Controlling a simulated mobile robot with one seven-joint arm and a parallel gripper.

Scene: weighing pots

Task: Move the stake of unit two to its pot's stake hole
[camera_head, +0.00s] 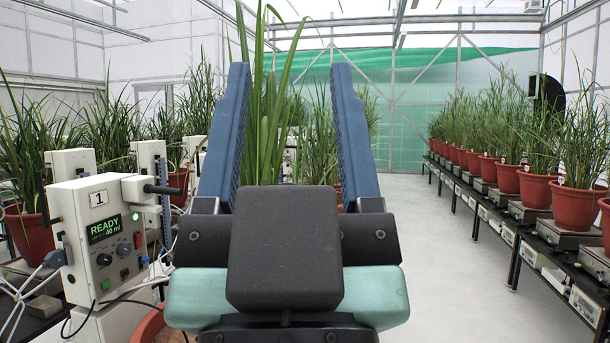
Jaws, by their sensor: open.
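My gripper (291,75) fills the middle of the view, its two blue fingers apart and pointing away from me. Nothing shows held between them; tall green leaves (268,135) rise behind the gap. A white control unit marked 1 (80,240) stands at the left, its green display reading READY and 40 ml. I see no unit marked 2. I cannot make out unit two's stake or its pot's stake hole; my gripper hides much of the middle.
The rim of a terracotta pot (148,326) shows low, left of my gripper. More white units (150,158) and potted plants stand behind unit 1, with loose cables in front. Potted plants on scales line a bench (540,258) at the right. The grey aisle floor (455,285) is clear.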

